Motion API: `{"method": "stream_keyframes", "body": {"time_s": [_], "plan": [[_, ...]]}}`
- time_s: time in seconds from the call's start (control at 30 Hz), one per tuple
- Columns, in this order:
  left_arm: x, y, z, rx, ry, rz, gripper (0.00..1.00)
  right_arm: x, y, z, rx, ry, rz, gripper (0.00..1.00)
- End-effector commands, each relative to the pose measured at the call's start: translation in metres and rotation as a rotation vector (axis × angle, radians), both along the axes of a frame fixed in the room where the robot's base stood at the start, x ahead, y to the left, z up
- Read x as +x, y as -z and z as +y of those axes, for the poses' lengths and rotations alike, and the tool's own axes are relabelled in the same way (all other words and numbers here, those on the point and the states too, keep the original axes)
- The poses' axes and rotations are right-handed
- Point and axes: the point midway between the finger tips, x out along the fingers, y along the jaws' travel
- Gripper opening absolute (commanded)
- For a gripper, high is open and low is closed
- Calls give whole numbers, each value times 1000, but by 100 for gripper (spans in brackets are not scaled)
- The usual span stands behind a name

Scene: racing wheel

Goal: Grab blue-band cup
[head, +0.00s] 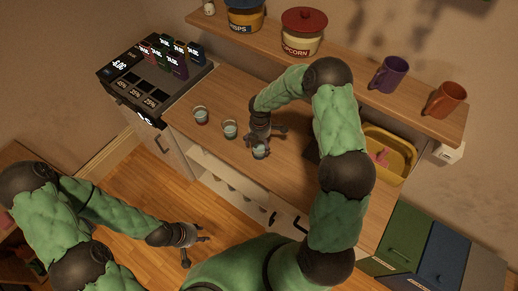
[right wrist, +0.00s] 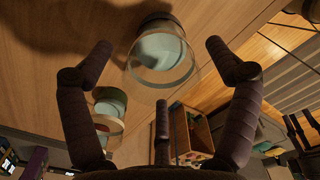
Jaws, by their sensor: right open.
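Three small clear cups stand in a slanted row on the wooden counter in the head view: a left cup (head: 201,116), a middle cup (head: 230,130) and a right cup (head: 260,152). Their band colours are too small to tell. My right gripper (head: 267,141) is open at the right cup. In the right wrist view this cup (right wrist: 160,55) lies between and beyond the spread fingers, with no visible grip on it. Another cup (right wrist: 109,104) is partly hidden behind the left finger. My left gripper (head: 196,249) is open and empty, low over the floor.
A shelf above the counter bears a popcorn jar (head: 303,32), a purple mug (head: 388,74) and an orange mug (head: 445,99). A dark display unit (head: 152,75) stands left. A yellow basin (head: 400,150) lies right, behind my right arm.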

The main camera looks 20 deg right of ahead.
Motion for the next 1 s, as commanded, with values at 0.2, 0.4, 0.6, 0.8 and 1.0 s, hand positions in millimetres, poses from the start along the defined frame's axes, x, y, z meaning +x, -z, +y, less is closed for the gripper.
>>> {"method": "stream_keyframes", "body": {"time_s": [0.2,0.4,0.6,0.8,1.0], "plan": [[0,-2,0,0,0,1,40,2,28,3,0,0,1,89],[0,-2,0,0,0,1,40,1,33,3,0,0,1,89],[0,-2,0,0,0,1,40,1,33,3,0,0,1,66],[0,-2,0,0,0,1,40,1,33,3,0,0,1,22],[0,-2,0,0,0,1,40,1,33,3,0,0,0,22]]}}
